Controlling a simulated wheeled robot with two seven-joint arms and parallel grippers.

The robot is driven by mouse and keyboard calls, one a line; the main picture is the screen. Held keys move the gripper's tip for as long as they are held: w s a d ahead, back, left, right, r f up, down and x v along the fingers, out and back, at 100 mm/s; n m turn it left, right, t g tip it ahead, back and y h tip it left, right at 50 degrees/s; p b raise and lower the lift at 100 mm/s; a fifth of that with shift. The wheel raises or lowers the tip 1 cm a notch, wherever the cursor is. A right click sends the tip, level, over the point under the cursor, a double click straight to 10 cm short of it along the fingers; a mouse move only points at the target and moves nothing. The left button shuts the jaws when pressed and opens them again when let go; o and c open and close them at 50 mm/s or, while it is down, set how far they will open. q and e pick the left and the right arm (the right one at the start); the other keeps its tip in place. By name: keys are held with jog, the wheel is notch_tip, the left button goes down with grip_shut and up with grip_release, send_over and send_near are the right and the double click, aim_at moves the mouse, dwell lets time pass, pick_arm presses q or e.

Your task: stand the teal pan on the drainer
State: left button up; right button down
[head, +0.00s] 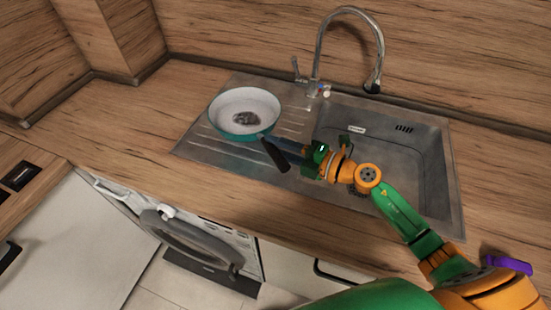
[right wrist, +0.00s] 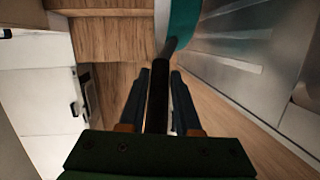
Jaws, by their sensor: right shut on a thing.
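The teal pan (head: 234,133) has a pale inside with a dark patch and a black handle (head: 274,155). It is level, right way up, over the ridged drainer (head: 203,142) left of the sink bowl. I cannot tell whether its base touches the drainer. My right gripper (head: 284,150) is shut on the handle, coming from the right. In the right wrist view the handle (right wrist: 158,95) runs between the two fingers (right wrist: 160,75), and the teal pan side (right wrist: 182,18) shows at the top. My left gripper is not in view.
The steel sink bowl (head: 390,155) lies right of the drainer, with a tall curved tap (head: 318,60) behind it. The wooden worktop (head: 130,120) is clear on the left. An open round appliance door (head: 190,243) stands below the front edge.

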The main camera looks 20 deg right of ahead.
jog(key=f, duration=0.2)
jog(key=w+f+b, duration=0.1)
jog(key=f, duration=0.1)
jog(key=shift+f+b, duration=0.1)
jog(key=shift+b, duration=0.2)
jog(key=c, duration=0.6)
grip_release()
jog(key=shift+s, duration=0.15)
jog(key=b+v, duration=0.2)
jog(key=v, duration=0.9)
jog(key=shift+s+d, duration=0.4)
